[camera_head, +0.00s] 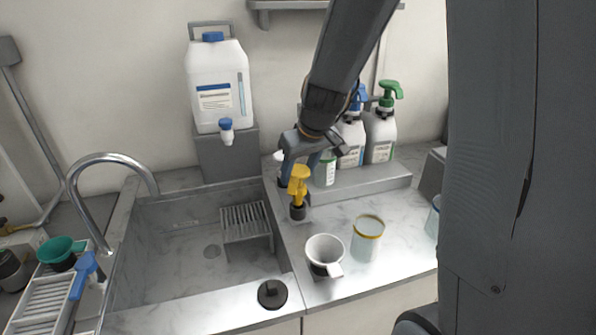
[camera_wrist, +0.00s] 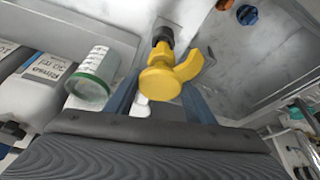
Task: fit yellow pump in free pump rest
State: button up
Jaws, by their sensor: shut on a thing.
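The yellow pump (camera_head: 299,181) is upright between the fingers of my gripper (camera_head: 299,165), over the counter just right of the sink. In the wrist view, the yellow pump (camera_wrist: 165,78) shows its head and spout between the blue-grey fingers of my gripper (camera_wrist: 160,98), which is shut on it. A dark round piece (camera_head: 298,211) is directly below the yellow part, and it also shows in the wrist view (camera_wrist: 163,36). I cannot tell whether it is the pump's collar or a rest, or whether the pump is seated in it.
Bottles with a blue pump (camera_head: 358,97) and a green pump (camera_head: 389,92) stand on a raised ledge (camera_head: 385,175) behind. The sink (camera_head: 180,250) with a rack (camera_head: 246,222) is left.

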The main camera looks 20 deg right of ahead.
aim_at(299, 186)
jog(key=shift+f, duration=0.15)
jog(key=shift+f+b, duration=1.3)
jog(key=shift+b, duration=0.15)
jog(key=shift+f, duration=0.1)
jog(key=shift+f+b, duration=0.65)
jog(key=shift+b, duration=0.1)
jog(key=shift+c, duration=0.6)
jog(key=o, duration=1.6)
jog(key=shift+v, duration=3.9)
